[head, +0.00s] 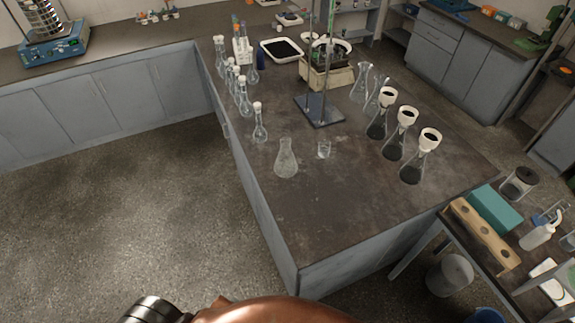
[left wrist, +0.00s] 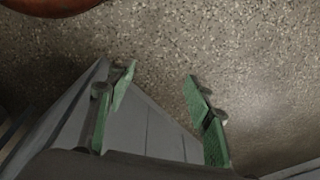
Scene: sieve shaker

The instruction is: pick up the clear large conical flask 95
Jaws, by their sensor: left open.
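A clear large conical flask (head: 286,160) stands upright near the left edge of the dark bench top (head: 330,215), at its near part. My left gripper (left wrist: 159,78) shows in the left wrist view with its two green-padded fingers spread apart and nothing between them. Speckled floor and a grey cabinet side lie beyond the fingers; the flask is not in that view. The left gripper does not show in the head view. My right gripper is in neither view.
A small clear beaker (head: 324,150) stands just right of the flask. A stoppered volumetric flask (head: 260,125) stands behind it, with several more in a row. A stand base (head: 319,110) is farther back. Flasks with white funnels (head: 411,165) line the right side. The near bench top is clear.

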